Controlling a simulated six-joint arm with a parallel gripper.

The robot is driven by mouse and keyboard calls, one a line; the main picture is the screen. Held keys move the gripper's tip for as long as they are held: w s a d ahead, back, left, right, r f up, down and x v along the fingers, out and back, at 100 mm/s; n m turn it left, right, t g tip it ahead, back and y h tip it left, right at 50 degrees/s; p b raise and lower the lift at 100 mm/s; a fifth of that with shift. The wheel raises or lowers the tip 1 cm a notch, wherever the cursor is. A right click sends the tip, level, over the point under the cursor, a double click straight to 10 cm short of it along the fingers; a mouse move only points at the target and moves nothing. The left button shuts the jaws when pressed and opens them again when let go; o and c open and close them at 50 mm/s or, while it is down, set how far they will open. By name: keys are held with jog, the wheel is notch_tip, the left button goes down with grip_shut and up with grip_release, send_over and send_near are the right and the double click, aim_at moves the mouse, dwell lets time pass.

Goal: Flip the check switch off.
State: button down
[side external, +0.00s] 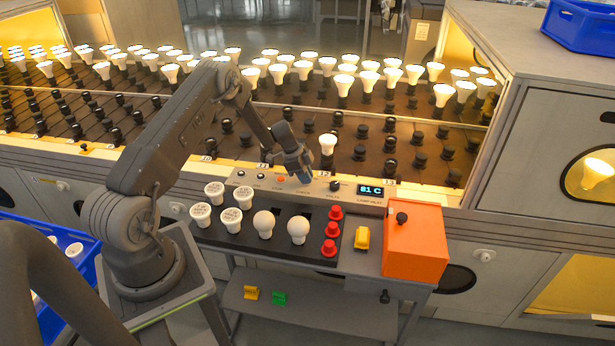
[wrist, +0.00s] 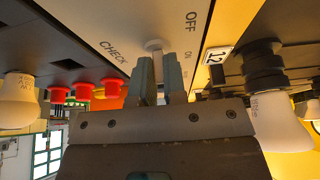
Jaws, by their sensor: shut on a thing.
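The check switch (wrist: 153,45) shows in the wrist view as a pale round piece on the grey panel, beside the printed word CHECK. OFF and ON are printed on its other side. My gripper (wrist: 159,62) is at the switch, its two fingers closed around it with a small gap between them. Which way the lever points cannot be told. In the side view my gripper (side external: 304,177) reaches down to the control panel (side external: 248,188) and hides the switch.
A display (side external: 370,190) reads 81 C at the panel's right end. Red caps (side external: 332,230), white bulbs (side external: 264,223), a yellow block (side external: 362,237) and an orange box (side external: 415,250) stand in front. A bulb (side external: 328,143) and lit rows are behind.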

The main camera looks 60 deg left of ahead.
jog(key=shift+s+a+t+h, duration=0.1)
jog(key=shift+s+t+h, duration=0.05)
jog(key=shift+t+h, duration=0.25)
dwell(0.3)
jog(key=c, duration=1.2)
grip_release()
jog(key=v, duration=1.4)
jog(key=shift+f, duration=0.1)
